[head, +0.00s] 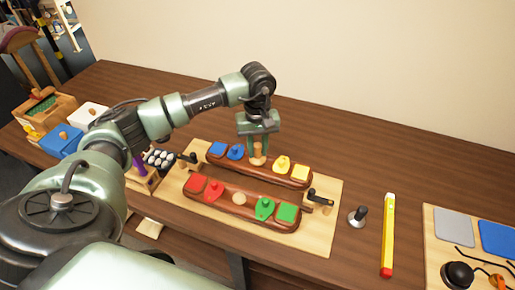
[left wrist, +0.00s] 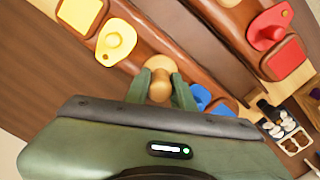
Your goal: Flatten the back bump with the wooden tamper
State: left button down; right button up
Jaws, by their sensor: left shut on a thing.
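My left gripper (head: 258,144) points down over the middle of the back wooden bar (head: 270,170), shut on the wooden tamper (head: 257,154). In the left wrist view the tamper (left wrist: 160,88) is between the two fingers. The tamper is at the bar's centre, between the blue knob piece (head: 236,152) and the yellow knob piece (head: 282,163). The back bump is hidden by the tamper and fingers; I cannot tell whether the tamper touches it. A pale round bump (head: 239,198) shows on the front bar (head: 220,201). My right gripper is not in view.
Both bars lie on a pale board (head: 318,238), with dark clamps (head: 320,199) at its ends. A black-handled tool (head: 357,216) and a yellow stick (head: 388,235) lie to the right. Boxes (head: 88,115) stand at left. The table behind the board is clear.

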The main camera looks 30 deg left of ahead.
pick_arm(q)
jog(key=shift+f+b, duration=0.15)
jog(key=shift+b, duration=0.4)
dwell(1.1)
dwell(0.3)
jog(key=shift+r+p, duration=1.3)
jog(key=shift+r, duration=1.25)
jog(key=shift+d, duration=0.1)
